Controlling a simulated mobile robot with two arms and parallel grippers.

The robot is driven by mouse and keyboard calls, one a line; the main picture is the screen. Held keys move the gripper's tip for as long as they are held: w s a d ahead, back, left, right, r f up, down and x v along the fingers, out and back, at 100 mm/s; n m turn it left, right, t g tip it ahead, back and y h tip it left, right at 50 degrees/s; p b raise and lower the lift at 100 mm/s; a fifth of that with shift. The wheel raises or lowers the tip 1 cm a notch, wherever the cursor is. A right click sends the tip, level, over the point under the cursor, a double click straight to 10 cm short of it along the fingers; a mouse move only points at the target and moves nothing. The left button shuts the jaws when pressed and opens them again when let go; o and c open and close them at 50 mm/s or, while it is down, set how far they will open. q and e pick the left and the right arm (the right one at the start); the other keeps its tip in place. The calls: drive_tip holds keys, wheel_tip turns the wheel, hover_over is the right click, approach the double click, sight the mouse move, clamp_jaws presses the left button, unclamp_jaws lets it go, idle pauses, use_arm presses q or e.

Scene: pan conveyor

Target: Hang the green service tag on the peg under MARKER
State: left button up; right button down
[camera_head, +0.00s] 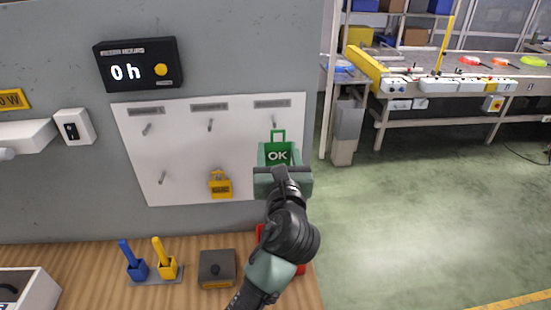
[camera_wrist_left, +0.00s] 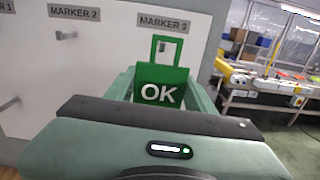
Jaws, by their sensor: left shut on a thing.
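The green service tag (camera_head: 277,154) reads OK and has an open square loop at its top. My left gripper (camera_head: 280,162) is shut on the tag and holds it upright in front of the white board (camera_head: 190,155), at its right side. In the left wrist view the tag (camera_wrist_left: 160,85) stands between the fingers, under the MARKER 3 label (camera_wrist_left: 164,23). The peg there (camera_head: 273,122) shows just above the loop in the head view. In the wrist view it appears inside the loop; I cannot tell whether the loop is around it. My right gripper is not in view.
Other bare pegs (camera_head: 210,124) are on the board, one under MARKER 2 (camera_wrist_left: 74,13). A yellow padlock-like tag (camera_head: 220,185) hangs lower. A wooden bench (camera_head: 100,265) holds blue and yellow handled tools and a dark box (camera_head: 216,268). A red object is partly hidden by my arm.

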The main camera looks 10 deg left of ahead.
sight(275, 137)
use_arm(q)
drive_tip(key=shift+f+b+x, duration=0.2)
drive_tip(key=shift+b+x, duration=1.1)
drive_tip(key=shift+x, duration=0.5)
drive_tip(key=shift+f+b+x, duration=0.2)
drive_tip(key=shift+b+x, duration=1.05)
drive_tip(key=shift+x, duration=0.55)
drive_tip(key=shift+w+a+p, duration=0.25)
drive_tip(key=shift+w+p, duration=0.1)
drive_tip(key=shift+p, duration=0.7)
drive_tip(key=shift+f, duration=0.1)
drive_tip(key=o, duration=1.1)
drive_tip(key=shift+o, duration=1.4)
drive_tip(key=shift+d, duration=0.1)
drive_tip(key=shift+w+d, duration=0.1)
